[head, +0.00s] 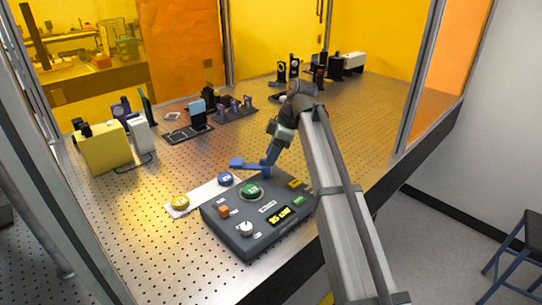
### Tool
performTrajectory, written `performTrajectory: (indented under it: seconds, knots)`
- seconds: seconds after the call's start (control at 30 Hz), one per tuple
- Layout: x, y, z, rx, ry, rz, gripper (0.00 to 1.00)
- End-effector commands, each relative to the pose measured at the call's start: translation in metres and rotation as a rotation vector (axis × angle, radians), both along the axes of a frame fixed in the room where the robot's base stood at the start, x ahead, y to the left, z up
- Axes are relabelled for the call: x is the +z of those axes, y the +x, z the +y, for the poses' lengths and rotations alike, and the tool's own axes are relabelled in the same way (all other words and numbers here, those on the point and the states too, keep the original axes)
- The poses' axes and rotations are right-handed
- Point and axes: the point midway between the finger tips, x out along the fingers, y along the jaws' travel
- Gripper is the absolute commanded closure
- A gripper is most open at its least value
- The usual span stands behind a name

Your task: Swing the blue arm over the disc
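A flat blue piece (246,164), which looks like the blue arm, lies level just behind the control box and the white plate. Its wider end points left. My gripper (268,167) reaches down at its right end; the two overlap in the picture, and I cannot tell whether they touch. The fingers are too small to show open or shut. I cannot tell which disc is meant.
A dark control box (245,245) with a green button (252,190), an orange button, a white knob and a lit display stands at the table's front. A yellow box (104,148) and optics mounts stand at left and back. The perforated tabletop (350,118) is clear at right.

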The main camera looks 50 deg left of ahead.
Motion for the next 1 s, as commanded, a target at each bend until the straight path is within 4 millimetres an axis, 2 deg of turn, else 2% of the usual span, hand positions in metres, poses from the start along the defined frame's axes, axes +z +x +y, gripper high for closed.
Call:
performTrajectory:
  seconds: [0.17, 0.47, 0.87, 1.0]
  knots:
    - [-0.0092, -0.0028, 0.0026, 0.0, 0.0, 0.0, 0.61]
    - [-0.0102, -0.0028, 0.0031, 0.0, 0.001, -0.001, 0.61]
    - [-0.01, -0.0028, 0.0029, 0.0, 0.001, -0.001, 0.98]
    - [-0.01, -0.0027, 0.0028, 0.0, 0.001, -0.001, 1.0]
